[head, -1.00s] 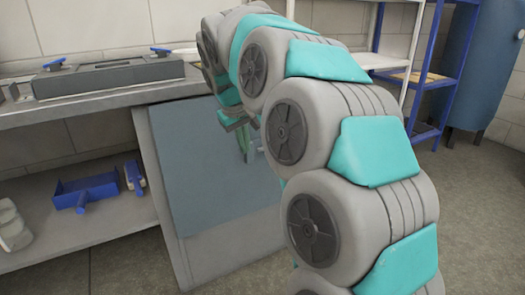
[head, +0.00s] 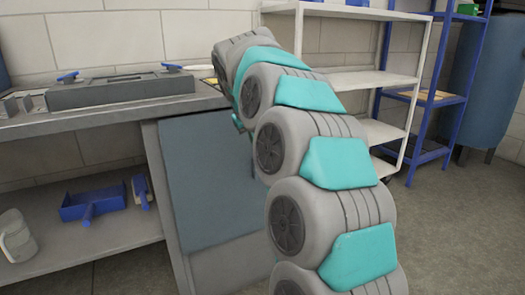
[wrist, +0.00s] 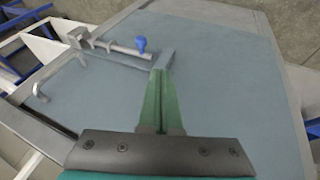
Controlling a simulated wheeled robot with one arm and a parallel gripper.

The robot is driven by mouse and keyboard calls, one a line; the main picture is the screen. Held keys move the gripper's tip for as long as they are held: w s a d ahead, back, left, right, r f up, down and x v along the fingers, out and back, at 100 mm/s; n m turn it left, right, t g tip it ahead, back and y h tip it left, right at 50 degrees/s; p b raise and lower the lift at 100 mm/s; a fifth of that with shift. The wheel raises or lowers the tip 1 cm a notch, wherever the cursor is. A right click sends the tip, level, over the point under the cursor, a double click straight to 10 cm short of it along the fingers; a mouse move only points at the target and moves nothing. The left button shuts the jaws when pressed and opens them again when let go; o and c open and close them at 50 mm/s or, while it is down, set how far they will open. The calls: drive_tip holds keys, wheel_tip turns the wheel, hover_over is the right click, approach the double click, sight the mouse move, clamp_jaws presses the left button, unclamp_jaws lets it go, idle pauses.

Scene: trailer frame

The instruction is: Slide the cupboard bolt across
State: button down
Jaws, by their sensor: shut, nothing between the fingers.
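The cupboard door (head: 205,175) is a flat blue-grey panel under the worktop, and it fills much of the wrist view (wrist: 225,75). The bolt (wrist: 115,47) is a grey metal rod in brackets at the upper left of the wrist view, with a blue knob (wrist: 141,44) near its right end. My gripper (wrist: 161,75) has its green fingers shut together with nothing between them. In the picture its tips lie below and right of the knob, apart from it. In the head view my arm hides the bolt and the fingers.
A bent metal handle (wrist: 42,88) is on the door left of my fingers. A grey worktop (head: 120,108) runs above the door. A lower shelf (head: 90,245) holds a blue dustpan (head: 93,200). A white rack (head: 345,80) stands behind my arm. Floor at right is clear.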

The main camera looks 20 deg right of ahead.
drive_tip(key=d+x, duration=0.2)
drive_tip(key=x, duration=0.9)
drive_tip(key=shift+d+r+b, duration=0.15)
drive_tip(key=shift+d+b, duration=0.15)
drive_tip(key=shift+d, duration=0.05)
drive_tip(key=shift+s, duration=0.1)
drive_tip(key=d+p, duration=0.2)
drive_tip(key=d, duration=0.3)
